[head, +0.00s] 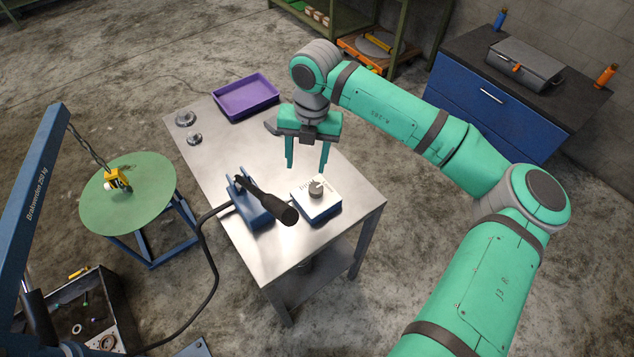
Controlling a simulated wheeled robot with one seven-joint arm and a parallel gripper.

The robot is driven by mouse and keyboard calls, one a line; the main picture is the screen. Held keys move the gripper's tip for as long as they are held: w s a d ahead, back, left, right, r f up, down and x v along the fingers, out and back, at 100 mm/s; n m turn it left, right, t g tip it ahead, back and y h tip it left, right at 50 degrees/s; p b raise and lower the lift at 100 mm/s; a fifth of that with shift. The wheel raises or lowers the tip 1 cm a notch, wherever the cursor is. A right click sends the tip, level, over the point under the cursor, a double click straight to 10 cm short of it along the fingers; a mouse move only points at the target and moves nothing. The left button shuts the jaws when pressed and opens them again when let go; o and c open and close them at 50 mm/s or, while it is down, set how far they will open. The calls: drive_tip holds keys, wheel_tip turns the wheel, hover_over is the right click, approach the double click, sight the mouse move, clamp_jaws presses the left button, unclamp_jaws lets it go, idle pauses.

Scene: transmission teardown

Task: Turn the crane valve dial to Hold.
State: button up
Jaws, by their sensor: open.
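The crane valve dial is a grey round knob (316,188) on the white top of a blue box, the valve box (321,213), which stands on the metal table near its front right edge. Small markings on the white top are too small to read, so I cannot tell the dial's setting. My gripper (307,168) has two green fingers pointing down, apart and empty. In the picture it is just above and behind the dial, and not visibly touching it.
A blue pump with a black-gripped lever (252,203) stands just left of the valve box, its hose running left. A purple tray (245,96) and small metal parts (185,118) lie at the table's back. The blue crane (40,190) with a yellow hook (117,180) is at left.

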sight(316, 187)
drive_tip(key=shift+h, duration=0.5)
drive_tip(key=f, duration=0.3)
drive_tip(key=d+f, duration=0.1)
drive_tip(key=f, duration=0.3)
drive_tip(key=d+f, duration=0.1)
drive_tip(key=f, duration=0.2)
drive_tip(key=shift+w+d+f, duration=0.15)
drive_tip(key=shift+w+f, duration=0.05)
drive_tip(key=shift+f, duration=0.15)
drive_tip(key=shift+c, duration=0.2)
drive_tip(key=c, duration=1)
